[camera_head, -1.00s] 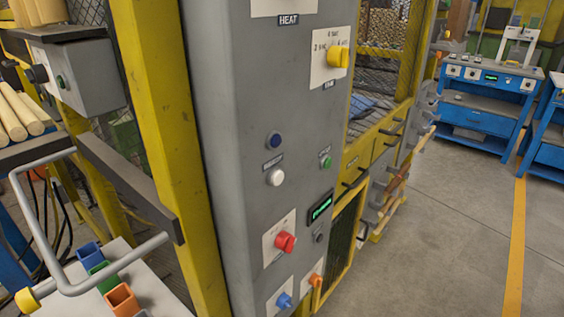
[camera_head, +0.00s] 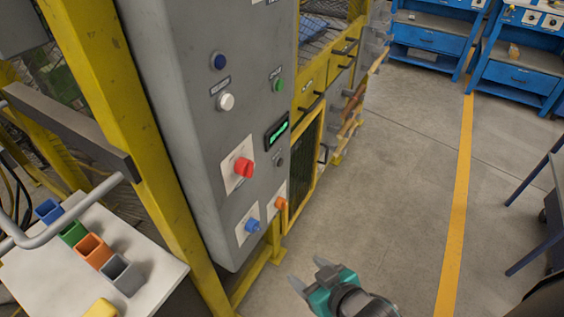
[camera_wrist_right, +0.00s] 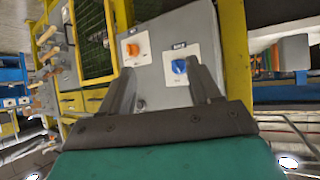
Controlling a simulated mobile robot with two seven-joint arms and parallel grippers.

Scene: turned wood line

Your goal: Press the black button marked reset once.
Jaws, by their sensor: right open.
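The grey control cabinet (camera_head: 185,120) stands left of centre in the head view. A small dark round button (camera_head: 280,160) sits on it just below the green-lit display (camera_head: 277,131). Its marking is too small to read, so I cannot confirm it says reset. My right gripper (camera_head: 308,272) is open and empty, low in front of and to the right of the cabinet, apart from it. In the right wrist view, its fingers point toward the orange knob (camera_wrist_right: 132,50) and the blue knob (camera_wrist_right: 179,66) on the cabinet. My left gripper is not in view.
Other controls on the cabinet are a dark blue button (camera_head: 219,61), a white button (camera_head: 226,101), a green button (camera_head: 279,85) and a red knob (camera_head: 244,168). A yellow post (camera_head: 130,130) and a white table (camera_head: 140,250) with coloured cups stand left.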

